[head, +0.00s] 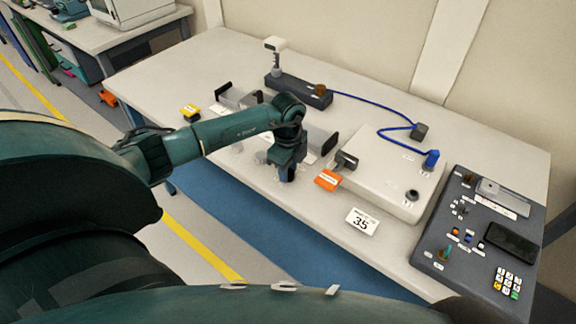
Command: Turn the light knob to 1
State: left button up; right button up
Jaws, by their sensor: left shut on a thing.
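My left gripper (287,175) points down over the middle of the table, near its front edge. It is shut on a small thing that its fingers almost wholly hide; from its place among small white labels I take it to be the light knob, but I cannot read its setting. My left arm reaches in from the left. My right gripper is not in view.
On the table (190,70) stand a white box (385,165) with a black knob, an orange tag (327,180), a "35" card (362,221) and a dark box (300,90) with a blue cable (365,102). A dark control panel (460,262) lies at the right.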

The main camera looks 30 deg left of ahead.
pick_arm(q)
jog(key=shift+a, duration=0.1)
dwell(0.4)
jog(key=o, duration=1)
notch_tip(320, 180, up, 13)
jog(key=shift+r+b, duration=0.1)
jog(key=shift+b, duration=0.45)
